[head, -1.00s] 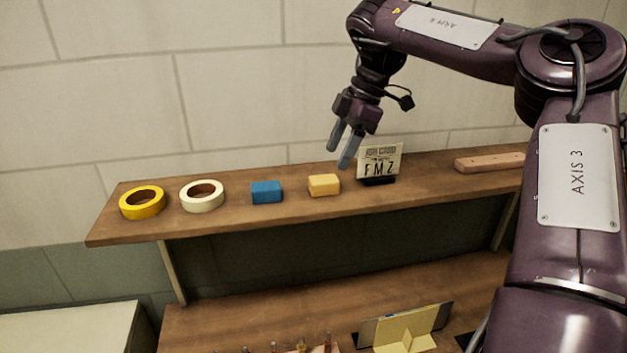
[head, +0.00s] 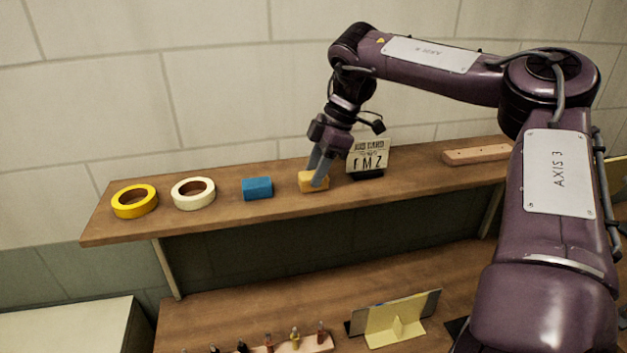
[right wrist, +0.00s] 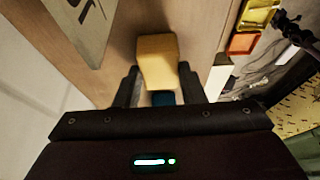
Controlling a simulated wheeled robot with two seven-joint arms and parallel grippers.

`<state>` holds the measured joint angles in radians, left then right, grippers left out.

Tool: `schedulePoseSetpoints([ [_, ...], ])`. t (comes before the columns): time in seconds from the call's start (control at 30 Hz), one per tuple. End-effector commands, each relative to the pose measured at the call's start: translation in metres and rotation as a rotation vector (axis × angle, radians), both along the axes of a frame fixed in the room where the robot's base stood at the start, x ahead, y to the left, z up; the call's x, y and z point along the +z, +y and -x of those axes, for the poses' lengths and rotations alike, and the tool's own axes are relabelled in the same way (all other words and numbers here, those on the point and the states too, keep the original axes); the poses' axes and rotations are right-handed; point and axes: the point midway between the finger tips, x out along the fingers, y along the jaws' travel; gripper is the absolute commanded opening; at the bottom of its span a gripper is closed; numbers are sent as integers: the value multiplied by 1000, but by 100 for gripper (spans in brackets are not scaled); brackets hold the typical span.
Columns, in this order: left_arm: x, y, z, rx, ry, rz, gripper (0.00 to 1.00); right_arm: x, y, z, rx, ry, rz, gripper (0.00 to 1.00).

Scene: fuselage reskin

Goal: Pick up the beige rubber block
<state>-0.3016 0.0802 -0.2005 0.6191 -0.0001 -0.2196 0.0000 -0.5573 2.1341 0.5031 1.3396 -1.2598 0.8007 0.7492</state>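The beige rubber block (head: 308,182) sits on the wooden shelf (head: 222,207), between a blue block (head: 257,188) and a small lettered sign (head: 368,157). It looks yellow-tan. My right gripper (head: 317,177) has come down over it, and its fingers hide part of the block in the head view. In the right wrist view the block (right wrist: 157,62) lies between and just beyond the two fingers (right wrist: 158,84), which are apart. I cannot tell whether either finger touches it. My left gripper is not in view.
A lower bench (head: 225,309) holds a rack of small tools (head: 296,342) and a yellow stand (head: 397,322).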

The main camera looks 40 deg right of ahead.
Motion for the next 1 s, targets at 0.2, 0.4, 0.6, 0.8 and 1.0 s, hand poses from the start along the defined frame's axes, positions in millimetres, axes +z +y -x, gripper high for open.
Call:
schedulePoseSetpoints([
  [0.2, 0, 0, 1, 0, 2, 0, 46, 0, 0, 0, 1, -1, 1, 13],
  [0.4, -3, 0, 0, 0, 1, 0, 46, 4, 0, -1, 1, -3, 3, 13],
  [0.6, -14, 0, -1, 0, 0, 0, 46, 36, 0, -1, -1, -4, 7, 13],
  [0.8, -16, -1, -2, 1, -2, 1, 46, 77, 0, -1, -2, -3, 5, 13],
  [1.0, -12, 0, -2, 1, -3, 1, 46, 99, 0, 0, 0, -1, 3, 13],
])
